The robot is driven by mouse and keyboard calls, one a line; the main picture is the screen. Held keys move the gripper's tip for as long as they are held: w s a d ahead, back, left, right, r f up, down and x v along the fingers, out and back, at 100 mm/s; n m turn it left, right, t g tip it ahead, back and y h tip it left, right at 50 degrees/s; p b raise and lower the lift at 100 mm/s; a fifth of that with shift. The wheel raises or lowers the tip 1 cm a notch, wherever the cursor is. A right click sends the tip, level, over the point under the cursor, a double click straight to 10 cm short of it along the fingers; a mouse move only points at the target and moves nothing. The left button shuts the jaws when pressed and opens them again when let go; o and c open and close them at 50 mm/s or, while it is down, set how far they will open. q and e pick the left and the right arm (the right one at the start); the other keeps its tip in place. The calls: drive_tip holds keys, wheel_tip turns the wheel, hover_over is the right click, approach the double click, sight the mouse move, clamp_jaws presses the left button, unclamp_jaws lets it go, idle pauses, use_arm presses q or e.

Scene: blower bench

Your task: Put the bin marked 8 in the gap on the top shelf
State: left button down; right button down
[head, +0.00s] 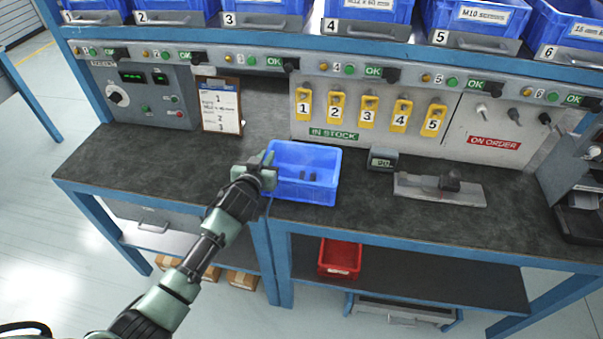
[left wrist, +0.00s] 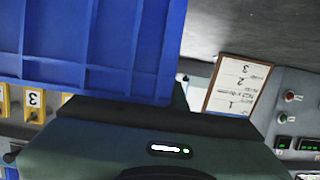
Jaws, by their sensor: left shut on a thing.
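A blue bin (head: 318,190) is over the middle of the bench, with a few small dark parts inside. No number on it can be read. My left gripper (head: 264,171) is shut on the bin's left wall. I cannot tell whether the bin rests on the bench or hangs just above it. In the left wrist view the bin's blue underside or side (left wrist: 90,50) fills the upper left. The top shelf (head: 285,38) carries blue bins over places numbered 1 to 6. No gap shows in the visible part. My right gripper is out of view.
A clipboard (head: 219,105) and control box (head: 140,95) stand behind on the left. A small display (head: 383,160) and a grey plate with a dark knob (head: 440,190) lie to the right. A red bin (head: 340,258) sits on the lower shelf. The bench's left part is clear.

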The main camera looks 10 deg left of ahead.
use_arm(q)
drive_tip(key=shift+r, duration=0.15)
wheel_tip(320, 180, up, 20)
drive_tip(key=shift+p, duration=0.3)
idle(0.4)
idle(0.4)
